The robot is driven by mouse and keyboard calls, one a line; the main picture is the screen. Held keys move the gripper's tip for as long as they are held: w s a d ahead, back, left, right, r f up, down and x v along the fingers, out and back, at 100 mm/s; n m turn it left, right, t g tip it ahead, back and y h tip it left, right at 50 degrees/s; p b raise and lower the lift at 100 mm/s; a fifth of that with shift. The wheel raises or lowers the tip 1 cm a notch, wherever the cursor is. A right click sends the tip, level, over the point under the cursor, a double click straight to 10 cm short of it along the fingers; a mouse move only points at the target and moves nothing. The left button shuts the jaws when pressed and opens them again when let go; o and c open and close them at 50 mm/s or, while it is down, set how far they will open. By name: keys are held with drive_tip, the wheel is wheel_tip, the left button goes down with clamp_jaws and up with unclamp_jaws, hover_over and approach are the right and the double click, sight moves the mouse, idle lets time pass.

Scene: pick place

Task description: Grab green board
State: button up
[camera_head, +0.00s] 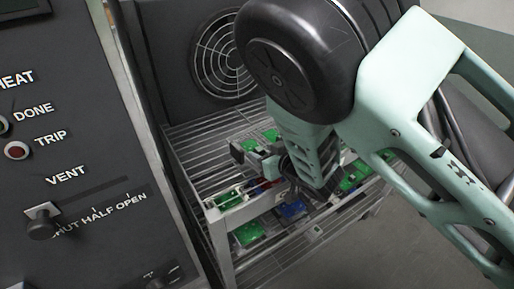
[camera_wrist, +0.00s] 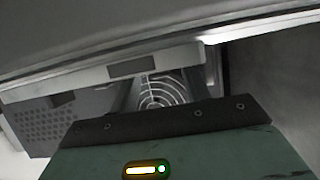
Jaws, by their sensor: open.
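Several green boards lie on a wire rack in the head view. One green board (camera_head: 228,200) lies at the front left of the upper shelf. Others show behind my gripper (camera_head: 262,165) at the back (camera_head: 271,135) and to its right (camera_head: 350,181). Another green board (camera_head: 248,233) lies lower down, apparently on the shelf below. My gripper is open and pointed down at the upper shelf, to the right of the front left board. The fingers are partly hidden, and no board is visibly held. The wrist view shows no board.
A blue board (camera_head: 292,210) and a red part lie near the gripper. A control panel (camera_head: 75,150) stands close at left.

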clamp_jaws()
idle(0.3)
